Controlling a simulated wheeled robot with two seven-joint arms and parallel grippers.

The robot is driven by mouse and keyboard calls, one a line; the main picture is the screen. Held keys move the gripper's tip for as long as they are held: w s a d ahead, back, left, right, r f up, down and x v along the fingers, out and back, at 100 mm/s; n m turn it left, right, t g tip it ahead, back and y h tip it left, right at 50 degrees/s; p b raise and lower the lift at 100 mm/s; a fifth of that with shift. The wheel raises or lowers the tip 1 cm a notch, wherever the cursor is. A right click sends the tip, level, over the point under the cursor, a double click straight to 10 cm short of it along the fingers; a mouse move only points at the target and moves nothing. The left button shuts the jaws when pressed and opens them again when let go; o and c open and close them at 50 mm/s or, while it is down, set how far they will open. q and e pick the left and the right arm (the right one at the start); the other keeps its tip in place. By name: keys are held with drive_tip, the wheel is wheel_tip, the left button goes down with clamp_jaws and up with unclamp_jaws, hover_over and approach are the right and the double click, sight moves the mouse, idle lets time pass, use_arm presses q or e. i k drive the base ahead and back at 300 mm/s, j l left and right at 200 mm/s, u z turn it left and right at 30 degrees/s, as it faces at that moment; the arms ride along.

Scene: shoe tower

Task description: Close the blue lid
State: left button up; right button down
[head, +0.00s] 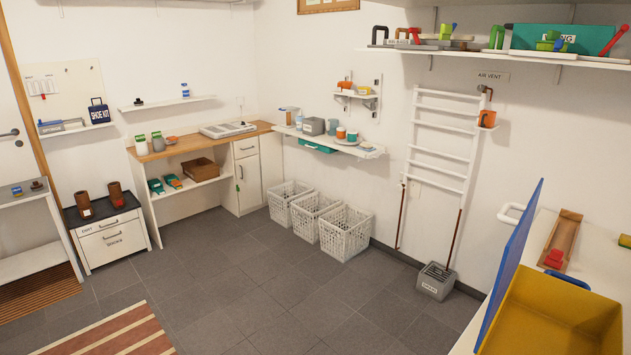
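The blue lid (508,262) stands raised, close to upright, along the left side of a yellow bin (560,318) at the right of the head view. The bin's inside shows, and the part I see looks empty. The bin sits on a white counter (602,252) and runs out of the picture at the lower right. Neither of my grippers shows in this view.
A brown wooden tray (563,243) with a red piece (554,259) lies behind the bin. A white rail (512,211) sticks out by the counter. White baskets (345,230) stand by the wall. The grey tiled floor (260,275) is mostly clear, with a striped rug (120,335) at lower left.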

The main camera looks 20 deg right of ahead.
sight(513, 251)
drive_tip(key=i+z, duration=0.25)
drive_tip(key=z, duration=0.25)
drive_tip(key=i+z, duration=0.2)
drive_tip(key=z, duration=0.25)
drive_tip(key=i+j+z, duration=0.2)
drive_tip(key=z, duration=0.3)
drive_tip(key=i+j+z, duration=0.15)
drive_tip(key=z, duration=0.3)
drive_tip(key=i+j+z, duration=0.1)
drive_tip(key=j+z, duration=0.4)
drive_tip(key=l, duration=0.1)
